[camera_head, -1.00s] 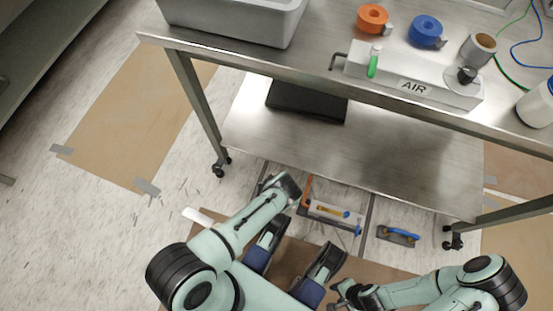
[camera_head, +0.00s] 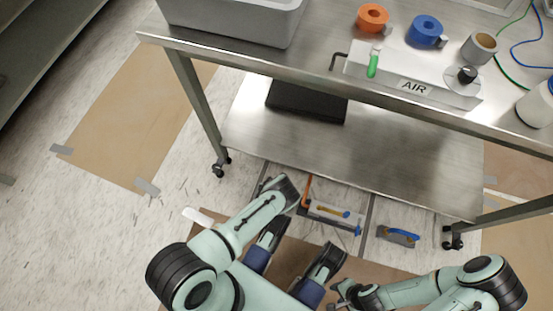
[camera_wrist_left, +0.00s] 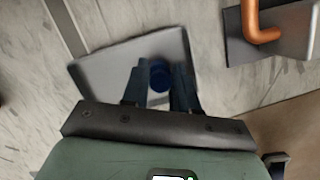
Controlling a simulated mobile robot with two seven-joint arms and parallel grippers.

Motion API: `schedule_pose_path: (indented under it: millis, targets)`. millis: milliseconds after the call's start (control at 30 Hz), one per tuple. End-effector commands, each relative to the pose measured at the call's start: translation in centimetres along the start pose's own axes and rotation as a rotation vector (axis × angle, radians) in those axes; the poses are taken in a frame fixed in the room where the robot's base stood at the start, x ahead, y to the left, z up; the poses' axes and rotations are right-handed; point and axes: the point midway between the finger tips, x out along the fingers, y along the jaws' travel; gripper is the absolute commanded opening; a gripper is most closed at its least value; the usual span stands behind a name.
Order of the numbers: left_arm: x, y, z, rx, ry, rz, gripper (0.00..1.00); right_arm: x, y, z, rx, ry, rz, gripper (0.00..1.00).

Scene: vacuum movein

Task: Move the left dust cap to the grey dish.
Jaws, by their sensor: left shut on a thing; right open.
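In the left wrist view, my left gripper (camera_wrist_left: 160,73) is shut on a small round dark blue dust cap (camera_wrist_left: 160,78). The fingers hide part of the cap. Below and around the fingers shows a square grey dish (camera_wrist_left: 103,71) on the floor; the cap is over it in that view. I cannot tell whether the cap touches the dish. In the head view my left wrist hides the cap and the fingertips. My right gripper (camera_head: 336,294) is open and empty, low in the head view.
A unit with an orange pipe (camera_wrist_left: 262,22) lies close to the right of the dish. A plate with a blue handle (camera_head: 398,236) lies further right. A steel bench (camera_head: 330,85) with a lower shelf (camera_head: 400,160) stands ahead; a shelf edge overhangs near my left wrist.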

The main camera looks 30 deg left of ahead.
Motion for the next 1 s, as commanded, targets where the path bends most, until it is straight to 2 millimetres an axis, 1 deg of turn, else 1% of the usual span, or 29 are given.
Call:
schedule_pose_path:
  millis: [267,300,367,567,600,667,1000]
  targets:
    - [0.0,0.03,-0.02,-0.001,0.0,0.001,0.0,0.0,0.0,0.0,0.0,0.0,0.0,0.43]
    - [0.0,0.02,-0.03,-0.001,0.001,0.001,0.38,0.0,0.0,0.0,0.0,0.0,0.0,0.43]
    - [0.0,0.02,-0.03,-0.001,0.001,0.001,0.58,0.0,0.0,0.0,0.0,0.0,0.0,0.43]
    - [0.0,0.02,-0.03,-0.001,0.001,0.001,0.58,0.0,0.0,0.0,0.0,0.0,0.0,0.43]
    - [0.0,0.02,-0.03,-0.001,0.001,0.001,0.65,0.0,0.0,0.0,0.0,0.0,0.0,0.43]
    - [0.0,0.02,-0.03,-0.001,0.001,0.001,0.84,0.0,0.0,0.0,0.0,0.0,0.0,0.43]
    - [-0.01,-0.21,-0.02,0.0,0.0,-0.004,0.84,-0.04,0.0,0.02,0.0,0.0,0.0,0.43]
